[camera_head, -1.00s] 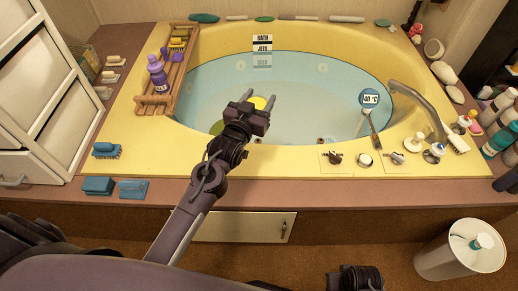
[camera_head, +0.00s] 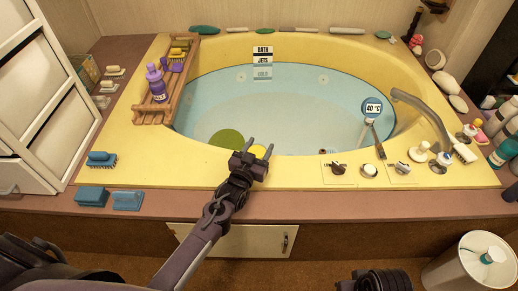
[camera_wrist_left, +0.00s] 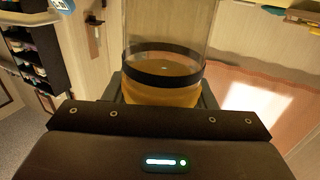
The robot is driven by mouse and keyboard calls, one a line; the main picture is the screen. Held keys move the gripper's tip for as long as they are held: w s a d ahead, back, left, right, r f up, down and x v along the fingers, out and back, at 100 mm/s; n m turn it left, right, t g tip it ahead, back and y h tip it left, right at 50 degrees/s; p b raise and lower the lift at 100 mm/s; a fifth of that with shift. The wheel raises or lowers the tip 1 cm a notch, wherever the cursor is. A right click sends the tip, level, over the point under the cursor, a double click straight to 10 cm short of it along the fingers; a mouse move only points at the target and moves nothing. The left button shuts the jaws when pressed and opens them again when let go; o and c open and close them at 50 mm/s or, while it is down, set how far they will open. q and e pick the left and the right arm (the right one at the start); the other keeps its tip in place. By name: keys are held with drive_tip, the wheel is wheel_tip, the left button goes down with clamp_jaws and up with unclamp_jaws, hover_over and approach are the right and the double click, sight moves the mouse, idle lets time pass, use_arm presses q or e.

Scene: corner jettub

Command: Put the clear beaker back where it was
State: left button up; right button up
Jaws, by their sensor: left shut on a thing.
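My left gripper (camera_head: 259,147) is shut on the clear beaker (camera_wrist_left: 172,30). In the left wrist view the beaker is a see-through cylinder with a black band and an amber-yellow lower part between the fingers. In the head view only a yellow patch of it (camera_head: 261,152) shows between the fingertips; the clear wall is hard to make out. The gripper appears over the near edge of the tub (camera_head: 330,172); its height above it is unclear. My right gripper is not clearly visible; only a dark part of my arm shows at the bottom.
A wooden rack (camera_head: 180,92) with a purple bottle (camera_head: 156,84) lies on the left rim. A green disc (camera_head: 227,138) is at the water's near left. Blue brushes (camera_head: 102,160) and sponges (camera_head: 92,196) lie front left.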

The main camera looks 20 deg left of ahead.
use_arm(q)
drive_tip(key=o, duration=1.1)
drive_tip(key=shift+s+r, duration=0.1)
drive_tip(key=s, duration=0.2)
drive_tip(key=shift+s+a+p, duration=0.15)
drive_tip(key=shift+s+p, duration=0.2)
drive_tip(key=shift+p, duration=0.05)
drive_tip(key=s, duration=0.6)
drive_tip(key=s+a+p, duration=0.1)
drive_tip(key=s, duration=0.2)
use_arm(e)
drive_tip(key=f, duration=0.5)
drive_tip(key=shift+w+d, duration=0.25)
drive_tip(key=shift+d, duration=0.1)
use_arm(q)
drive_tip(key=shift+r, duration=0.1)
